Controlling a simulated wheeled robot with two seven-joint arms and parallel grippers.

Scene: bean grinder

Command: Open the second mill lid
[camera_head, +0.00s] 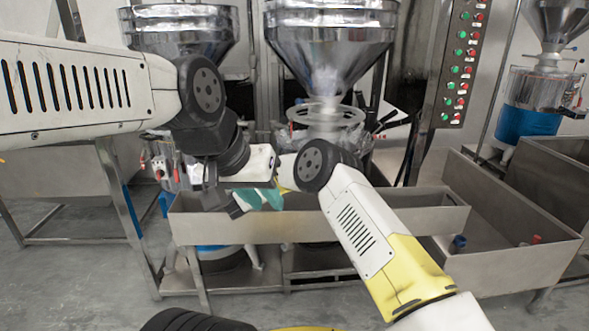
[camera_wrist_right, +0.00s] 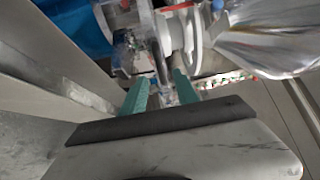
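The middle mill has a pale round top with a ring-like rim (camera_head: 330,117) under a shiny steel funnel (camera_head: 325,60). Its lower body is largely hidden by my arms and a steel trough. My left gripper (camera_head: 260,198) hangs in front of the trough, with two teal fingers apart and nothing seen between them. My right gripper is hidden behind its arm's joint in the head view. In the right wrist view, the right gripper's (camera_wrist_right: 160,92) teal fingers are apart and point toward a mill's pale round rim (camera_wrist_right: 192,38); contact cannot be told.
A long steel trough (camera_head: 330,224) runs across the front of the mills. Another steel funnel (camera_head: 180,30) stands at the left, and a mill with a blue base (camera_head: 528,122) at the right. A button panel (camera_head: 462,60) stands right of the middle funnel.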

